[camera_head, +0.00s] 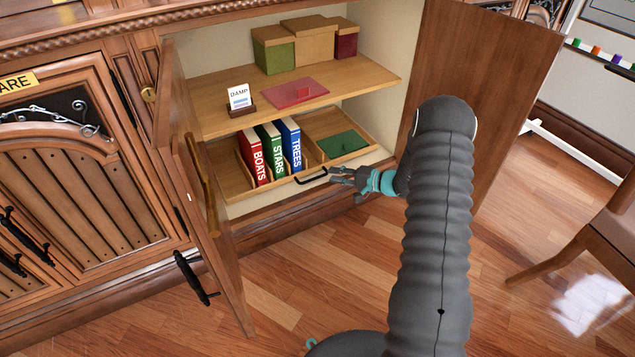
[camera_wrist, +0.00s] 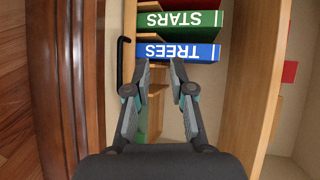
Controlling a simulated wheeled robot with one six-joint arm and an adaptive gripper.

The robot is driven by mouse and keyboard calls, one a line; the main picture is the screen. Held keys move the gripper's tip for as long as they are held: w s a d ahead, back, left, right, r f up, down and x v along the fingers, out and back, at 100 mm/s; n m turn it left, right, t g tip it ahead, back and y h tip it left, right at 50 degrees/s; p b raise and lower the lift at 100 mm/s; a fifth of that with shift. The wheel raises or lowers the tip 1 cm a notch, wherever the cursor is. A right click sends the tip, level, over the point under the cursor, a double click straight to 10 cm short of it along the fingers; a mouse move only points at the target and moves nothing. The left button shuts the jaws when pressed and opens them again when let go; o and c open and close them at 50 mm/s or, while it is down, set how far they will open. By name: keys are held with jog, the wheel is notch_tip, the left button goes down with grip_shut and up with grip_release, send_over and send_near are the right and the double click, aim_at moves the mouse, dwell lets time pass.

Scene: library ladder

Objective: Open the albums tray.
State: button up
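The albums tray (camera_head: 278,182) is a low wooden tray at the bottom of the open cabinet. It holds upright albums: red BOATS (camera_head: 254,158), green STARS (camera_head: 272,152) and blue TREES (camera_head: 291,145). A black bar handle (camera_head: 311,176) is on its front. My gripper (camera_head: 336,176) is just right of the handle in the head view. In the wrist view my gripper (camera_wrist: 161,65) has its fingers apart and empty; the handle (camera_wrist: 121,62) lies left of both fingers, not between them. TREES (camera_wrist: 195,52) is just beyond the fingertips.
The left door (camera_head: 172,130) and right door (camera_head: 480,80) stand open. The shelf (camera_head: 350,88) above holds boxes (camera_head: 310,42), a red flat piece (camera_head: 293,93) and a DAMP card (camera_head: 239,97). A green piece (camera_head: 343,144) lies in the right compartment. Floor in front is clear.

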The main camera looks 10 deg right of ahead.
aim_at(318, 185)
jog(key=w+d+f+m+t+h, duration=0.25)
jog(key=d+f, duration=0.25)
jog(key=f, duration=0.5)
jog(key=shift+y, duration=0.35)
jog(key=x, duration=0.6)
jog(key=b+x, duration=0.1)
jog(key=x, duration=0.6)
jog(key=shift+s+a+r, duration=0.15)
jog(key=shift+s+a, duration=0.05)
jog(key=shift+a, duration=0.1)
grip_shut()
